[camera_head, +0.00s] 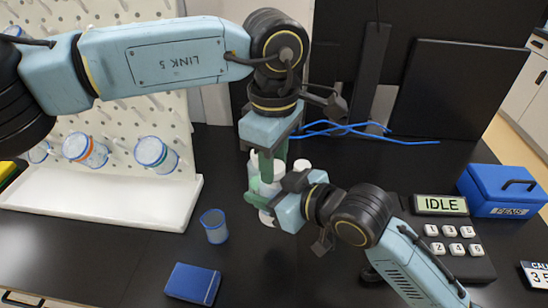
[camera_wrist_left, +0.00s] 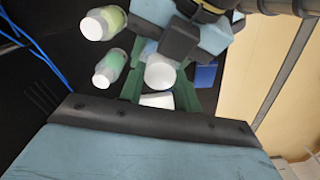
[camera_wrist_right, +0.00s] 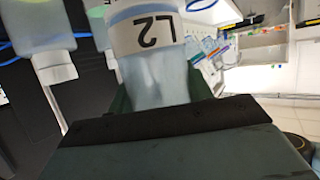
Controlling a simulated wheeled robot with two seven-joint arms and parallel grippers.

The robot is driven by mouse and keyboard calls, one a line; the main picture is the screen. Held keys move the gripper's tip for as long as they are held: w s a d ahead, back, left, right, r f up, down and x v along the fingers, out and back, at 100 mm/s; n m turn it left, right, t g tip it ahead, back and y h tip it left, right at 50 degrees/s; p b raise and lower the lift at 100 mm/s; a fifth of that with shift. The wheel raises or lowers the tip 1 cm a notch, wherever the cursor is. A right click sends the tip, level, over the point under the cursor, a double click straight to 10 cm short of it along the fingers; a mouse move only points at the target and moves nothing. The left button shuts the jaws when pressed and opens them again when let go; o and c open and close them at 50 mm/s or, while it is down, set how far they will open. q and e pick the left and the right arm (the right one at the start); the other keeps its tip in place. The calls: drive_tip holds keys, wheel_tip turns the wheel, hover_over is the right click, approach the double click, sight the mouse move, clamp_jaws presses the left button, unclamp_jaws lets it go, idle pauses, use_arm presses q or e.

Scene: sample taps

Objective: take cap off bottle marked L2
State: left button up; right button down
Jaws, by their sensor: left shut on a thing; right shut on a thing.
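The bottle marked L2 (camera_wrist_right: 150,75) fills the upper middle of the right wrist view, its white label upside down. My right gripper (camera_head: 270,206) is shut on its body. My left gripper (camera_head: 264,190) comes down from above, its green fingers shut on the bottle's cap end. Between those fingers the left wrist view shows a round white shape (camera_wrist_left: 160,72) and a second white shape nearer the palm. I cannot tell which is the cap, or whether it is apart from the bottle. The grippers hide most of the bottle in the head view.
Two other white-capped bottles (camera_wrist_left: 108,66) stand beside the grippers. A keypad device reading IDLE (camera_head: 441,205) and a blue PENS box (camera_head: 502,190) are at right. A white tray (camera_head: 100,208) is at left.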

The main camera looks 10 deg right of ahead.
use_arm(q)
drive_tip(key=shift+n, duration=1.7)
drive_tip(key=o, duration=1.1)
drive_tip(key=shift+c, duration=0.2)
